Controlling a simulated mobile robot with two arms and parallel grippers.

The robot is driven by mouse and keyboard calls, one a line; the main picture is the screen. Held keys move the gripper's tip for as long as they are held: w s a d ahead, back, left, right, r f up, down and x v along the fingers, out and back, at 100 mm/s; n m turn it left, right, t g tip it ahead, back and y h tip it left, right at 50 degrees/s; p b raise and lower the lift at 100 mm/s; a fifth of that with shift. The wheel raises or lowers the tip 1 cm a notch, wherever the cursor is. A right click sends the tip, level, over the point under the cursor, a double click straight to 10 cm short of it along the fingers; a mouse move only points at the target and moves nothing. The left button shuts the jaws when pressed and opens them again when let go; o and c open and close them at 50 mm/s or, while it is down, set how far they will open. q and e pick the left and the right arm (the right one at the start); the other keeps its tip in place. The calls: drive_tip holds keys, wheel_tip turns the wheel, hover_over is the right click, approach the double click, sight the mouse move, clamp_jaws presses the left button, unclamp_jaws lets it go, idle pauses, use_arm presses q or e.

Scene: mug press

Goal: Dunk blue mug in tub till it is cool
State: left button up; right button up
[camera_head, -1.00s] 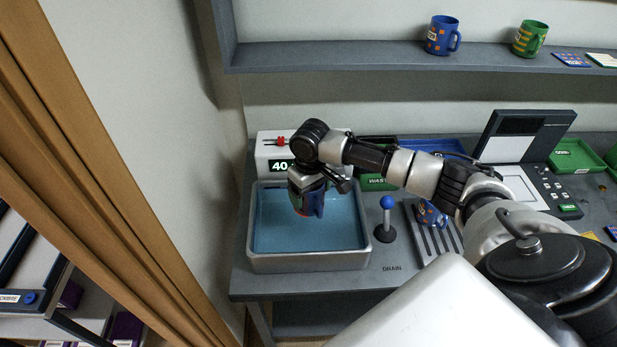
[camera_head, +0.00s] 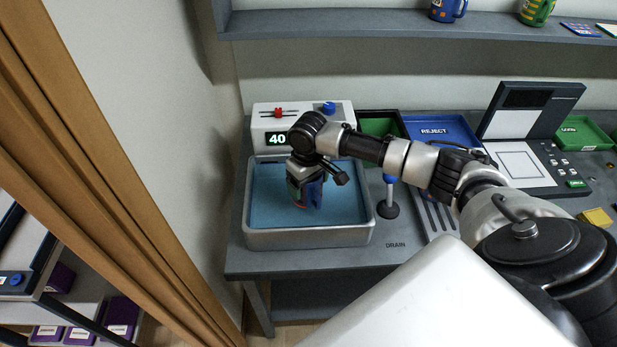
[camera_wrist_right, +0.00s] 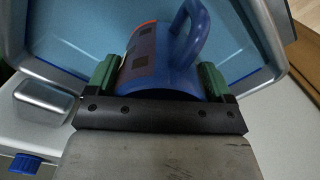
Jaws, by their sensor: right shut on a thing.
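My right gripper (camera_head: 304,182) is shut on a blue mug (camera_head: 313,193) inside the outline of the tub (camera_head: 308,238). In the right wrist view, the green finger pads of the right gripper (camera_wrist_right: 157,78) press on both sides of the mug (camera_wrist_right: 160,68). Its handle points away from the gripper, and dark and orange patches show on its side. Blue water (camera_head: 268,205) lies around and below the mug in the picture. I cannot tell how deep the mug sits in it. My left gripper is not in view.
A panel reading 40 (camera_head: 270,118) with red and blue knobs stands behind the tub. A blue-topped drain lever (camera_head: 389,208) and a slotted rack (camera_head: 436,214) are right of it. The blue reject tray (camera_head: 433,128) is behind my arm. Two mugs stand on the shelf (camera_head: 340,25).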

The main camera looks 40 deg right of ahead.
wheel_tip(320, 180, down, 4)
drive_tip(key=shift+r+b, duration=0.15)
drive_tip(key=shift+b, duration=0.5)
drive_tip(key=shift+f+b, duration=0.6)
drive_tip(key=shift+f, duration=1)
drive_tip(key=shift+f, duration=0.25)
wheel_tip(320, 180, up, 9)
drive_tip(key=p, duration=0.9)
drive_tip(key=shift+r+p, duration=0.45)
drive_tip(key=shift+r, duration=0.8)
